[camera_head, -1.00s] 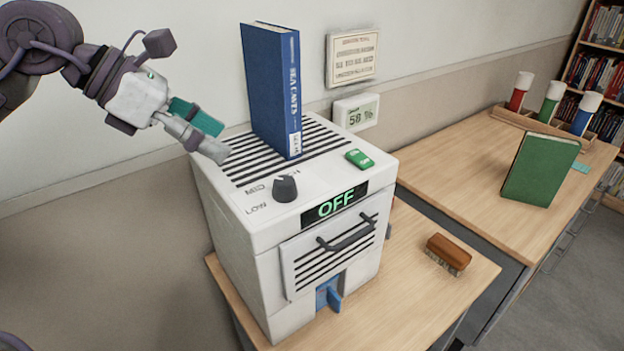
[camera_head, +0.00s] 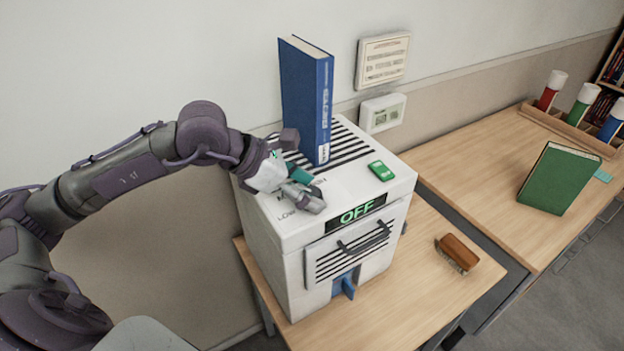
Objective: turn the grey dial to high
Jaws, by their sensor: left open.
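The white machine (camera_head: 270,232) stands on a wooden table, its green display (camera_head: 360,210) reading OFF. My left gripper (camera_head: 309,196) is over the front left of its top, at the dial's place. Its fingers hide the grey dial, so I cannot tell whether they touch it or which way it points. The LOW label (camera_head: 287,215) shows left of the fingers; the other labels are partly covered. The left gripper is open, with nothing seen held in it. My right gripper is out of view.
A blue book (camera_head: 305,100) stands upright on the vents close behind my left gripper. A green object (camera_head: 381,171) lies on the top to the right. A brush (camera_head: 457,252) lies on the table. A green book (camera_head: 558,178) stands on the desk at right.

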